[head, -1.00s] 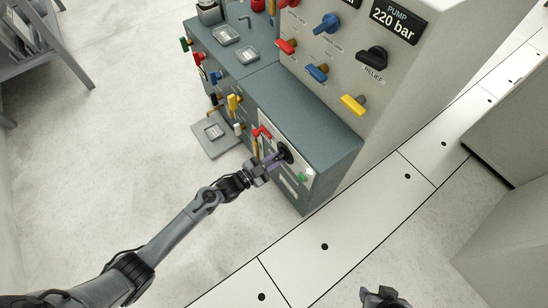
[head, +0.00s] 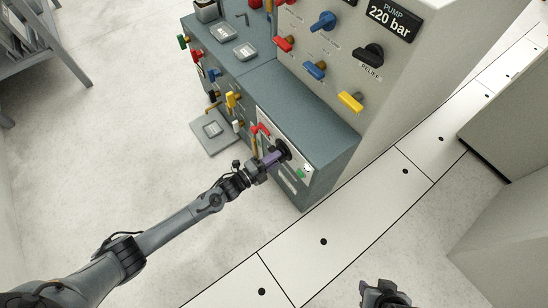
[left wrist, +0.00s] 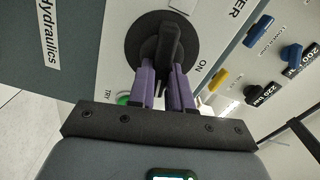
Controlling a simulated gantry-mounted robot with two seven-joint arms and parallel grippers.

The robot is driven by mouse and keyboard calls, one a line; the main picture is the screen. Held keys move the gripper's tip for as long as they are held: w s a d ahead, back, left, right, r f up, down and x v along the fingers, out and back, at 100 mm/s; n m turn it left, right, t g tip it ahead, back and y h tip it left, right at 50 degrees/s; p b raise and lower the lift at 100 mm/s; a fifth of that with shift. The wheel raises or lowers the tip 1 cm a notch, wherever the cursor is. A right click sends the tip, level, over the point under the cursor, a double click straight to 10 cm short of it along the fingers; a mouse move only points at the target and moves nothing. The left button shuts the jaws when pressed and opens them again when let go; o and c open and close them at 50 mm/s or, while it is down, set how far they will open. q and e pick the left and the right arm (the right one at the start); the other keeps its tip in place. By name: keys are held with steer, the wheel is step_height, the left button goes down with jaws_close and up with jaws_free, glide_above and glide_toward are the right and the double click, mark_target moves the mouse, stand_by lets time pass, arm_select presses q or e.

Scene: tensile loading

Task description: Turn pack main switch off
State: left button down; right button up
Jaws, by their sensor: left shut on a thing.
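The main switch (left wrist: 168,48) is a round black rotary knob with a raised bar handle, set on a light panel. In the left wrist view, the word ON is printed to its lower right and TRY to its lower left. The switch also shows in the head view (head: 284,150), partly covered by my gripper. My left gripper (left wrist: 165,82) has purple fingers on either side of the handle and is shut on it. The left gripper also shows in the head view (head: 273,157). My right gripper (head: 383,292) is at the bottom edge, apart from everything; its jaws are unclear.
A red lever (head: 261,129) and a green button (head: 301,173) sit close to the switch on the panel. Several coloured valve handles line the cabinet's left side. Above are the pump panel's knobs, including a yellow handle (head: 351,101).

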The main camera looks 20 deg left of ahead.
arm_select(q)
steer(key=shift+f+m, duration=0.1)
steer(key=shift+m, duration=1.1)
steer(key=c, duration=1)
jaws_free()
steer(key=shift+c, duration=0.2)
steer(key=p+v, duration=0.4)
steer(key=v, duration=0.7)
steer(key=shift+p, duration=0.3)
